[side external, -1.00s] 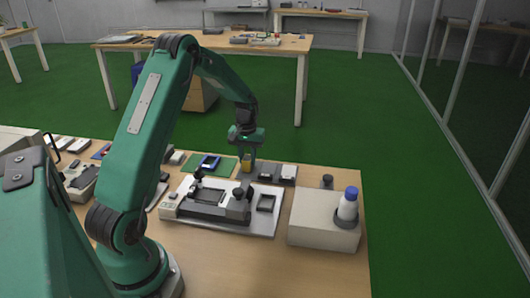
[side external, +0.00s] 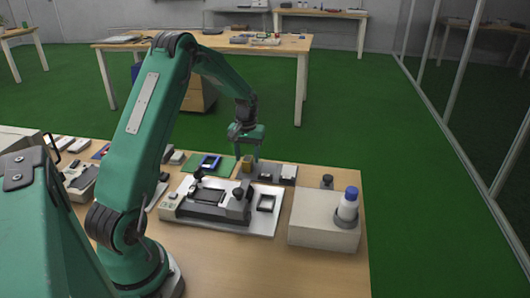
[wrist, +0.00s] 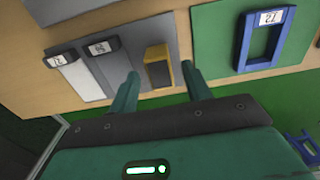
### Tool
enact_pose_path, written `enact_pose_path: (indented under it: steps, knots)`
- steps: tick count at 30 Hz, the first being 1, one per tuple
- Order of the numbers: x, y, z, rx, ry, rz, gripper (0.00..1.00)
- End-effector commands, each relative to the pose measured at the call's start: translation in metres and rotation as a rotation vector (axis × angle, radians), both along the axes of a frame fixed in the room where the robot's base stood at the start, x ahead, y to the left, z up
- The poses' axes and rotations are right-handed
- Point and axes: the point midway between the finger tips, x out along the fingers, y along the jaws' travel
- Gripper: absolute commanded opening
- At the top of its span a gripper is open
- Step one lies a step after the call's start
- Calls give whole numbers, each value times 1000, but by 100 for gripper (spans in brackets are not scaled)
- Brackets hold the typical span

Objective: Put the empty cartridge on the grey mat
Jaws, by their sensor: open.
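A yellow cartridge with a dark face (wrist: 158,73) stands on the grey mat (wrist: 131,66), near the mat's edge beside the green mat (wrist: 213,45). It shows small in the side view (side external: 247,162). My gripper (side external: 249,152) is open, just above and beside it. In the wrist view my fingers (wrist: 160,70) are spread, one on each side of the yellow cartridge, with visible gaps. A blue open frame with a white label (wrist: 262,42) lies on the green mat. I cannot tell for certain which piece is the empty cartridge.
Two labelled pieces with dark ends, one white (wrist: 79,75) and one grey (wrist: 114,62), lie beside the yellow cartridge. In the side view a fixture on a plate (side external: 208,198) is in front. A white box (side external: 322,222) with a blue-capped bottle (side external: 347,205) stands at right.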

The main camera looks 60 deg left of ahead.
Motion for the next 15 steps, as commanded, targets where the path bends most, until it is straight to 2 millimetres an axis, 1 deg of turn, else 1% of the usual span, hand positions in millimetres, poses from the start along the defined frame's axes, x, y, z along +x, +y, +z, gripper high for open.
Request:
enact_pose_path:
  steps: [5,15]
  knots:
    - [0,0,24,1,-3,0,49]
    - [1,0,80,2,-4,0,49]
